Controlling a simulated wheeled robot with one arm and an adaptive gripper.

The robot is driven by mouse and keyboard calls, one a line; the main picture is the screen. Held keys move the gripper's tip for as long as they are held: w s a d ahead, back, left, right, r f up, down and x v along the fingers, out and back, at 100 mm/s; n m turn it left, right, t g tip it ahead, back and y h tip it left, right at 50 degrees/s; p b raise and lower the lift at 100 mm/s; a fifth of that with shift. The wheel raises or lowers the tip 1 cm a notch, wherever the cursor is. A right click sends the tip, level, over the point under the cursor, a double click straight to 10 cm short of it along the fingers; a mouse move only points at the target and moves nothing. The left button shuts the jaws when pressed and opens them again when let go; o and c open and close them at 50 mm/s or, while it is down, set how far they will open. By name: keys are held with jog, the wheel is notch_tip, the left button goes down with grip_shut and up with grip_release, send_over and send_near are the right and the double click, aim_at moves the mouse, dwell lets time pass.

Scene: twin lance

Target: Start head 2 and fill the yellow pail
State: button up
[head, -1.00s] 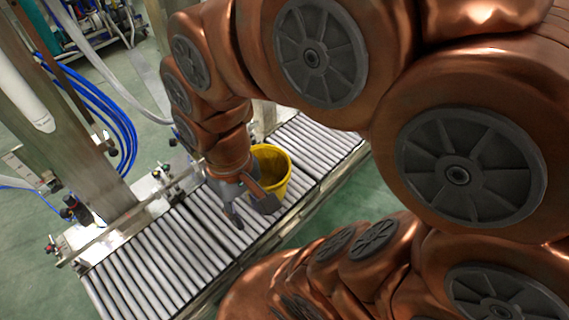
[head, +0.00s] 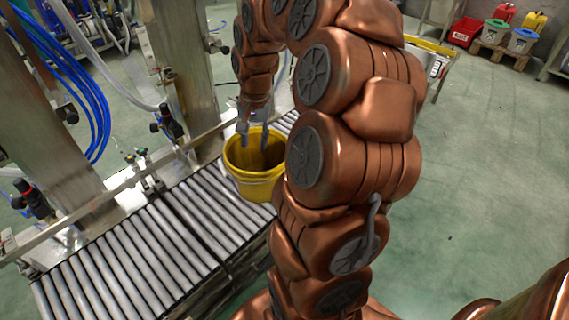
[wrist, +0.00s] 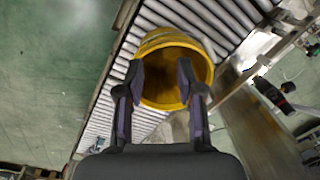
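The yellow pail (head: 255,188) stands upright and open-topped on the roller conveyor (head: 150,235). Its inside looks dark, and I cannot tell whether it holds anything. My gripper (head: 256,138) is at the pail's far rim, pointing down. In the wrist view, the two fingers (wrist: 160,72) are apart with nothing gripped between them, and the pail (wrist: 165,38) lies below and beyond them. The right finger overlaps the pail's mouth and the left one overlaps its left rim. I cannot tell whether they touch it. No label identifies head 2.
Steel columns (head: 188,75) with hoses and small black-knobbed fittings (head: 168,122) line the conveyor's far side. A guide rail (head: 120,188) runs along that edge. Coloured containers (head: 495,33) stand on a pallet at the back right. The green floor (head: 480,170) on the right is clear.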

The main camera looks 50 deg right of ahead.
aim_at(283, 162)
jog(key=d+f+m+b, duration=0.4)
jog(key=d+f+b, duration=0.2)
jog(key=d+f, duration=0.6)
jog(key=shift+h, duration=0.3)
jog(key=shift+w+a+f+b, duration=0.15)
jog(key=shift+f+b, duration=0.1)
jog(key=shift+f, duration=0.95)
jog(key=shift+w+d+f+b, duration=0.1)
jog(key=shift+w+f+b, duration=0.15)
jog(key=shift+f, duration=0.95)
jog(key=shift+w+a+f+b, duration=0.1)
jog(key=shift+f+b, duration=0.2)
jog(key=shift+f, duration=0.9)
jog(key=shift+c, duration=0.2)
grip_shut()
